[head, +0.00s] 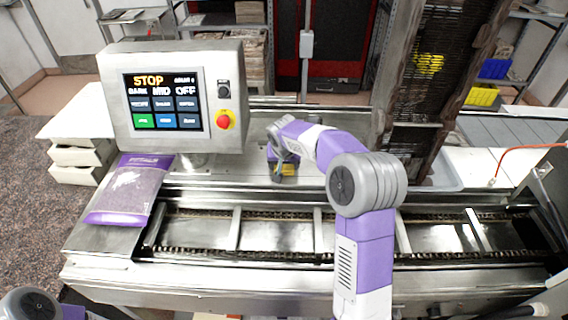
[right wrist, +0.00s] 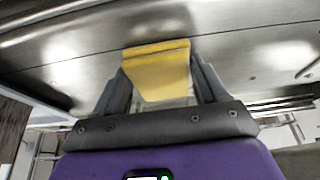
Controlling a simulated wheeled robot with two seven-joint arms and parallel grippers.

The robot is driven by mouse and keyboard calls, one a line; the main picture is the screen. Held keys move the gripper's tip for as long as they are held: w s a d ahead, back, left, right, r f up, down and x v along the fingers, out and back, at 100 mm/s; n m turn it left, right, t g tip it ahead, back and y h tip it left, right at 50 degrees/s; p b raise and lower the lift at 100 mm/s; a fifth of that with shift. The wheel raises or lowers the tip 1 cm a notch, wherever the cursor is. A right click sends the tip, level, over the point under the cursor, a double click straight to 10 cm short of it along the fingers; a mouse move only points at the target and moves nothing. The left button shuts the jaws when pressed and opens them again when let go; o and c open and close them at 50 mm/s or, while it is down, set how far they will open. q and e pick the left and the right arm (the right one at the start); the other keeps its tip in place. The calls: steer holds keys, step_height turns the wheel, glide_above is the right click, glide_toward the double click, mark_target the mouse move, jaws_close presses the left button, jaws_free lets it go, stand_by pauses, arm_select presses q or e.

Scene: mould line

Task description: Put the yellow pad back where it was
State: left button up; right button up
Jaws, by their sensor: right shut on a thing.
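The yellow pad (right wrist: 158,72) is between the two dark fingers of my right gripper (right wrist: 157,92) in the right wrist view, and the gripper is shut on it. In the head view my right gripper (head: 281,158) is over the steel deck behind the chain conveyor, right of the control panel. A small yellow part of the pad (head: 285,170) shows below it, close to the deck. I cannot tell whether the pad touches the deck. Only a joint of my left arm shows at the bottom left; my left gripper is out of view.
A control panel (head: 179,99) with a screen reading STOP and a red button (head: 223,122) stands at left. A purple bag (head: 129,190) lies before it. The chain conveyor (head: 275,232) runs across the front. A tall dark rack (head: 415,120) stands behind at right, near a yellow bin (head: 481,96).

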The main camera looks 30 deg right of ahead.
steer(key=o, duration=1)
steer(key=shift+f, duration=0.15)
steer(key=shift+r, duration=0.5)
steer(key=v, duration=1.1)
steer(key=shift+s+a+r, duration=0.1)
steer(key=shift+s+r, duration=0.1)
